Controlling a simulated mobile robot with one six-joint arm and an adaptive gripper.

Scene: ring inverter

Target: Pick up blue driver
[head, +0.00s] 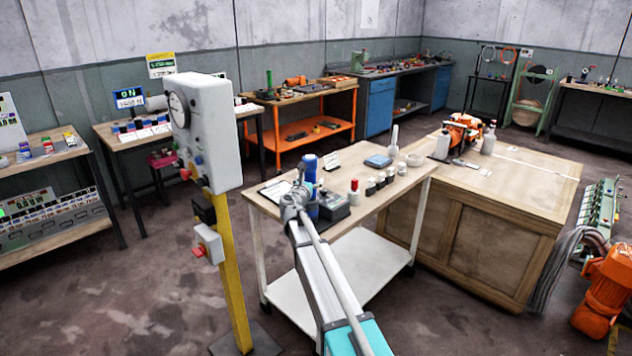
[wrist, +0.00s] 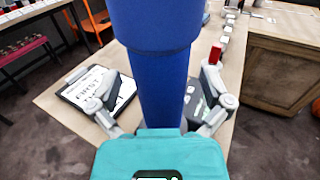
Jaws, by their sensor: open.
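A tall blue cylindrical thing, which looks like the blue driver (head: 310,168), stands upright over the white-framed table (head: 415,176) in the head view. It fills the upper middle of the wrist view (wrist: 153,60), with a wider upper part and a narrower part below. My gripper (wrist: 157,100) is open, with one finger on each side of the blue column and visible gaps between. In the head view my gripper (head: 298,194) is close against it, partly covering it. The driver's lower end is hidden by my gripper.
A clipboard (wrist: 95,88) lies left of my gripper. Several small jars (head: 376,183) stand farther right. A yellow post with a gauge box (head: 203,130) stands left of the table.

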